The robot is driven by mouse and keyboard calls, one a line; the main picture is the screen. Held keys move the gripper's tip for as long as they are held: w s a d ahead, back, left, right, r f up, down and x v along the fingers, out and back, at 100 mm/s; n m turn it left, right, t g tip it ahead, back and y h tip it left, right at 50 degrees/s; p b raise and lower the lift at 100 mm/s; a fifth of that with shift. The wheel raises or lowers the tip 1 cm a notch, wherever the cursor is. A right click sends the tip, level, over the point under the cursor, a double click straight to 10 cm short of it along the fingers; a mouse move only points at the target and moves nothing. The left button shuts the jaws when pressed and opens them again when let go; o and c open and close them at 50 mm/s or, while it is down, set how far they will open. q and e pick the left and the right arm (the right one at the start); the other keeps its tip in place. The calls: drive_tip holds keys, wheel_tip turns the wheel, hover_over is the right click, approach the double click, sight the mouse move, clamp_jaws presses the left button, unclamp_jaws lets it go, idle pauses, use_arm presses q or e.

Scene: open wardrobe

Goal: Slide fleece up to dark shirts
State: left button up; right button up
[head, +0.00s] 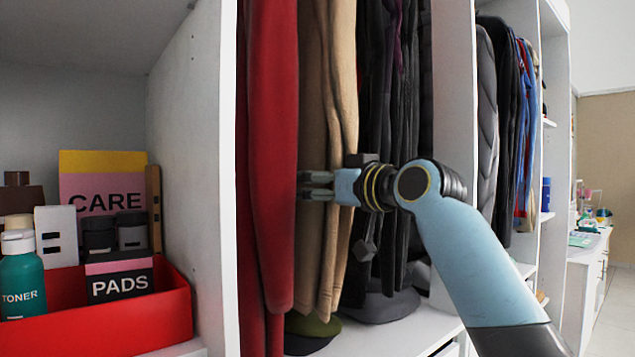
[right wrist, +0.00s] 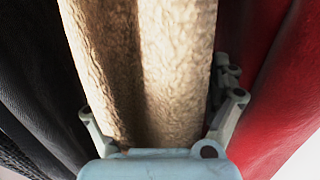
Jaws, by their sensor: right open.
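A beige fleece (head: 328,150) hangs in the middle wardrobe bay, between a red garment (head: 268,150) on its left and dark shirts (head: 393,140) on its right. My right gripper (head: 316,186) is at the fleece, pointing left in the head view. In the right wrist view the fleece (right wrist: 140,70) stands between the two open fingers of the gripper (right wrist: 160,112). The red garment (right wrist: 270,90) is beyond the finger on the right, and dark cloth (right wrist: 35,80) is beyond the one on the left. I cannot tell whether the fingers touch the fleece. My left gripper is not in view.
A white partition (head: 190,150) separates the garments from a red box (head: 125,318) of toiletries on the left. Caps (head: 380,305) lie on the shelf below the clothes. Another partition (head: 455,130) stands right of the dark shirts, with more hanging jackets (head: 508,120) beyond.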

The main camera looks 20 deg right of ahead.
drive_tip(key=c, duration=1.7)
drive_tip(key=shift+c, duration=0.3)
drive_tip(key=shift+w+d, duration=0.1)
drive_tip(key=shift+d, duration=0.2)
drive_tip(key=shift+w+d, duration=0.1)
drive_tip(key=shift+d, duration=0.25)
drive_tip(key=o, duration=1.8)
drive_tip(key=shift+w+a, duration=0.1)
drive_tip(key=shift+a, duration=0.1)
drive_tip(key=shift+o, duration=0.2)
drive_tip(key=shift+d, duration=0.15)
